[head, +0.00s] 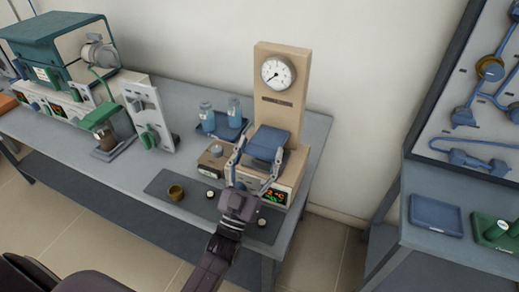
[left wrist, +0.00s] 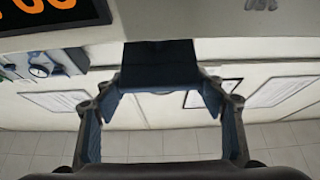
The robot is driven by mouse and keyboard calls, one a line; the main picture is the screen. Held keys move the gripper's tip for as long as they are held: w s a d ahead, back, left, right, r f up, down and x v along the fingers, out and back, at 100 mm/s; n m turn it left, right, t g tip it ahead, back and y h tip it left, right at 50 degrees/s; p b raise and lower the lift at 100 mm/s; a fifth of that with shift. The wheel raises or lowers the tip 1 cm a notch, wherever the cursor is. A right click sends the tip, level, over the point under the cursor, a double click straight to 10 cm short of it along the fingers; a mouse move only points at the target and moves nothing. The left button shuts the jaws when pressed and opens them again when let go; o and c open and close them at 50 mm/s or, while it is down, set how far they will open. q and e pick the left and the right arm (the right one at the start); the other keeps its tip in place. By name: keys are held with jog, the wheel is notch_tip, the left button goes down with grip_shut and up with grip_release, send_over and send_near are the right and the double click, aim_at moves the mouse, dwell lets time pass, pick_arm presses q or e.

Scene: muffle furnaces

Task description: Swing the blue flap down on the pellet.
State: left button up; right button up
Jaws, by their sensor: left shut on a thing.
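The blue flap (head: 268,140) sits at the front of the beige apparatus, below its dial column. My left gripper (head: 258,165) reaches up to it from the front, one finger at each side, and is shut on it. In the left wrist view the dark blue flap (left wrist: 160,66) lies between the fingertips of my left gripper (left wrist: 165,85). I cannot make out the pellet; the flap and gripper cover the space beneath. My right gripper is not in view.
The apparatus has a beige column (head: 282,105) with a round dial (head: 278,72) and a lit display (head: 276,194). A blue tray (head: 222,130) with blue bottles stands to the left. A dark mat (head: 160,184) in front bears a brass cup (head: 176,193) and small round pieces.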

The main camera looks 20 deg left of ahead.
pick_arm(q)
jog(key=shift+f, duration=0.4)
jog(key=o, duration=1.7)
jog(key=shift+w, duration=0.2)
jog(key=shift+r, duration=0.2)
jog(key=shift+s, duration=0.15)
jog(key=s, duration=1.3)
jog(key=shift+a+f, duration=0.2)
jog(key=shift+f, duration=0.1)
jog(key=shift+f, duration=0.1)
